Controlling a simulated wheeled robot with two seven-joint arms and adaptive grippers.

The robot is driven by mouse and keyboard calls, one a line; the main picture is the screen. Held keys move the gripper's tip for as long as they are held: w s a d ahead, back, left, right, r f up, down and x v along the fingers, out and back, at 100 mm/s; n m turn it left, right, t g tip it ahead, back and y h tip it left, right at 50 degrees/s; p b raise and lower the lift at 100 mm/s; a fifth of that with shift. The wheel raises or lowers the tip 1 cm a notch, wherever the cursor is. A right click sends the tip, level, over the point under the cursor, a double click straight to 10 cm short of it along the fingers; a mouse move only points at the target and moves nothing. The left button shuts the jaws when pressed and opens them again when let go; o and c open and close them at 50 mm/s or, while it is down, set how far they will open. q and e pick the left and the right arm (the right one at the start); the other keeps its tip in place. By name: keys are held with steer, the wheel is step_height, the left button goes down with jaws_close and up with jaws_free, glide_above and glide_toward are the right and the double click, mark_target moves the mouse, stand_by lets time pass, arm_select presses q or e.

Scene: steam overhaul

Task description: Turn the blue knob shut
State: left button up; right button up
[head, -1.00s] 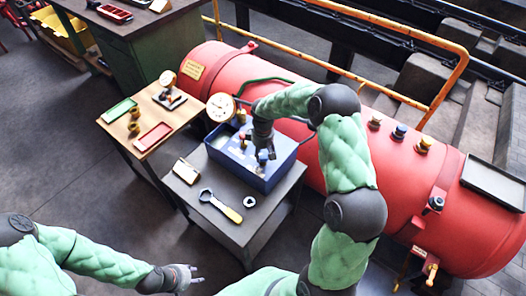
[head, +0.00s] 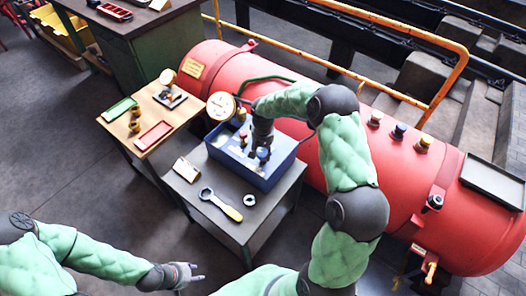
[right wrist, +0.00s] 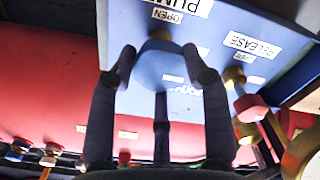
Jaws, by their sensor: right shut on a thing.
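The blue knob (right wrist: 160,66) sits on the face of a blue box. In the right wrist view my right gripper (right wrist: 163,70) has its fingers around it and is shut on it. Labels reading "OPEN" and part of "PUMP" are beside the knob. In the head view my right gripper (head: 262,142) reaches down onto the blue box (head: 270,180), and the knob (head: 263,154) shows just below the fingers. My left gripper (head: 186,274) hangs at the lower left, open and empty, away from the box.
A red knob (head: 243,138) stands on the same box, near a "RELEASE" label (right wrist: 253,45). A wrench (head: 221,205), a nut (head: 249,200) and a card lie on the dark table. A wooden table with trays (head: 153,135) adjoins it. A red boiler (head: 320,150) stands behind.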

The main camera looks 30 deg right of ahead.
mark_target(263, 152)
stand_by(0.4)
steer(key=o, duration=1.1)
steer(key=shift+o, duration=0.2)
step_height(263, 152, up, 12)
steer(key=shift+f, duration=0.1)
